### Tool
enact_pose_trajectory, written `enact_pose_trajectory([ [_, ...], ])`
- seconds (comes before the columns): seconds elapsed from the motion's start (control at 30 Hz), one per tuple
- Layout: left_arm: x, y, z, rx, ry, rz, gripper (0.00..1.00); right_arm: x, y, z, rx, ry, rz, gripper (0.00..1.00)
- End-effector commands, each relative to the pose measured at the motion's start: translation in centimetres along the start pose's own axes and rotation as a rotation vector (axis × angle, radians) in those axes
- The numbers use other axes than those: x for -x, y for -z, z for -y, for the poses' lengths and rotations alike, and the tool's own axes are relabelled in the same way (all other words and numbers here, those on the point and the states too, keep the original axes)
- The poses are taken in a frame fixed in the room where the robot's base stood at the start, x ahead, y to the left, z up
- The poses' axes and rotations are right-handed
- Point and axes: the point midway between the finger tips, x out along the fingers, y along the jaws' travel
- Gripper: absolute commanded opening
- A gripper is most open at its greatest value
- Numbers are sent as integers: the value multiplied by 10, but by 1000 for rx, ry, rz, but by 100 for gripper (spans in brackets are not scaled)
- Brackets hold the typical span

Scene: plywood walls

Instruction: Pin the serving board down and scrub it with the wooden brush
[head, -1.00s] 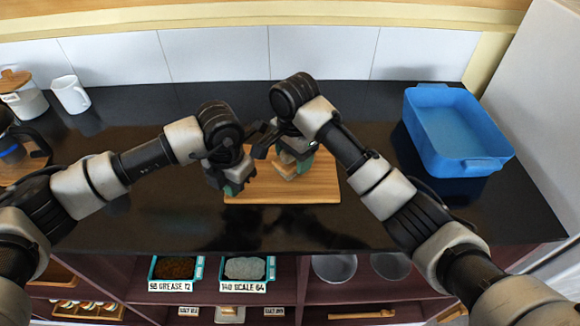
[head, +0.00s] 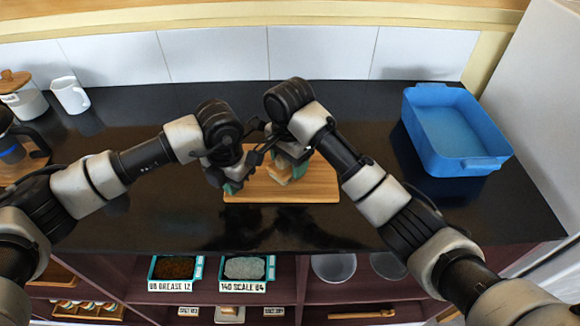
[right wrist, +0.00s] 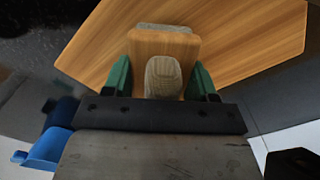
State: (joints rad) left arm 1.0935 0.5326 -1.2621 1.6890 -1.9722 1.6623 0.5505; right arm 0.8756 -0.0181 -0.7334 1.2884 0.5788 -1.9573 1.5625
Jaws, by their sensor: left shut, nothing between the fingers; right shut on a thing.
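The wooden serving board (head: 315,190) lies flat on the dark counter in the head view. It also shows in the right wrist view (right wrist: 235,45). My left gripper (head: 233,186) is shut and empty, with its green fingertips at the board's left edge; I cannot tell how firmly they press. My right gripper (right wrist: 163,82) is shut on the wooden brush (right wrist: 162,48), its green fingers on either side of the handle. In the head view the brush (head: 278,172) is over the board's middle-left part, partly hidden by the gripper. Whether its bristles touch the board is hidden.
A blue tub (head: 455,130) stands at the right of the counter. A white mug (head: 70,95) and a lidded jar (head: 22,97) stand at the far left. Shelves below hold labelled trays (head: 245,270) and glass bowls (head: 334,266). The counter's front middle is clear.

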Motion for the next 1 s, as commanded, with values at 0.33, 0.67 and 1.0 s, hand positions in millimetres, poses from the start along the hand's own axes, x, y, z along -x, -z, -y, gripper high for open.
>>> enact_pose_trajectory([
  [0.33, -6, 4, 1, -5, 0, -17, 0, -5, 13, 10, -6, -4, -1, 35],
  [0.67, -5, 3, 4, -12, 4, -13, 0, -3, 34, 30, -9, -2, -2, 35],
  [1.0, -5, 2, 2, -3, 2, -11, 0, -2, 38, 33, -4, -3, -2, 35],
])
